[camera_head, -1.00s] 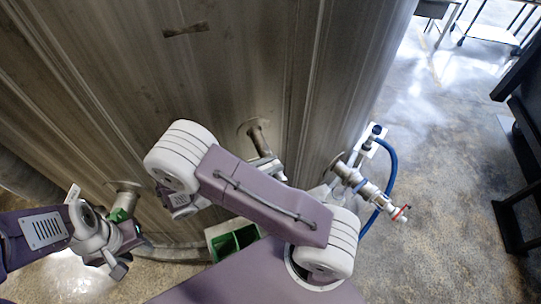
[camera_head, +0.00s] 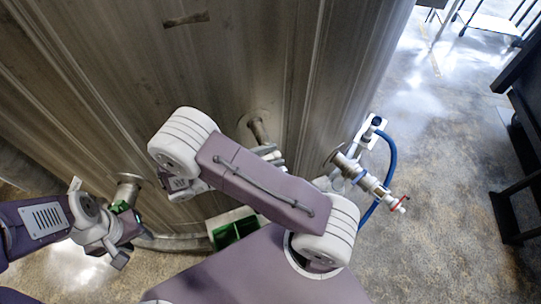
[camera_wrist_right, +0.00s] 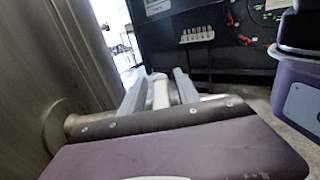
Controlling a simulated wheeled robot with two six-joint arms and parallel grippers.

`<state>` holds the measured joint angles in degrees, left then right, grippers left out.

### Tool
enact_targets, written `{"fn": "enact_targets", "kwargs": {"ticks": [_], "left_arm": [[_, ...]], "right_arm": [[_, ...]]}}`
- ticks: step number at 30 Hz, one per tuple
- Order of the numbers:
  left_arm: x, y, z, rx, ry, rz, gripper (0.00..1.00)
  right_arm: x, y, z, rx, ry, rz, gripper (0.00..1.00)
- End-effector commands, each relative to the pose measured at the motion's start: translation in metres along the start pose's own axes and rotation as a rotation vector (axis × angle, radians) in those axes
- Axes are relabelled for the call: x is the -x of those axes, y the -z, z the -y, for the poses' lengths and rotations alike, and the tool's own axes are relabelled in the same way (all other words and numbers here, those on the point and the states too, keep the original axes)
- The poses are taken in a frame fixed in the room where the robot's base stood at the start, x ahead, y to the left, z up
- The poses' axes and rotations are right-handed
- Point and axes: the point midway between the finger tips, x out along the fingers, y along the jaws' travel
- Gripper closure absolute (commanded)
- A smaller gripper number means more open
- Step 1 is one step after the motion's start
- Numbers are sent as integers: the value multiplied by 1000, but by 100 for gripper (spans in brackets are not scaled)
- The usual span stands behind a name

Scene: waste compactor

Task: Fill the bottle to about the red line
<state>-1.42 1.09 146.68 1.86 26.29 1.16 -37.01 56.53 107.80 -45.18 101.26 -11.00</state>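No bottle with a red line can be made out clearly. My right gripper (camera_wrist_right: 161,93) shows in the right wrist view as two grey fingers with a whitish upright thing (camera_wrist_right: 160,92) between them. I cannot tell whether they grip it. In the head view my right arm mostly hides that gripper, near the middle pipe stub (camera_head: 257,128) of the tank. My left gripper (camera_head: 118,243) is at the lower left, close to a green part (camera_head: 120,207) below the left pipe stub (camera_head: 128,190). Its fingers are too small to read.
The big metal tank (camera_head: 240,60) fills the left and middle. A pipe with a valve (camera_head: 374,187) and a blue hose (camera_head: 391,160) sticks out at right. A white box with green inside (camera_head: 236,230) stands low by the tank. The floor at right (camera_head: 440,240) is clear.

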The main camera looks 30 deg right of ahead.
Motion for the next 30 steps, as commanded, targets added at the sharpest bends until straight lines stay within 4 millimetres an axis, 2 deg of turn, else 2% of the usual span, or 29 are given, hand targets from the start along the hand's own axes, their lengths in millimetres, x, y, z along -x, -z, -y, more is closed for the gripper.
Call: {"fn": "enact_targets", "kwargs": {"ticks": [4, 7, 17, 19, 24, 30], "left_arm": [[-1, 0, 0, 0, 0, 0, 62], [-5, 0, 0, 0, 0, 0, 62], [-26, -3, 0, 0, 0, 0, 62], [-14, -2, 0, 0, 0, 0, 62], [-11, -1, 0, 0, 0, 0, 62], [-12, -1, 0, 0, 0, 0, 62]], "right_arm": [[1, 1, 0, 0, 0, -1, 62], [9, 3, 0, -2, -2, -2, 62], [72, 4, 0, -2, -3, -2, 62], [80, -2, 0, 1, -1, 0, 62], [91, -1, 0, 0, -1, 0, 62], [92, 0, 0, 0, 0, 0, 62]]}}
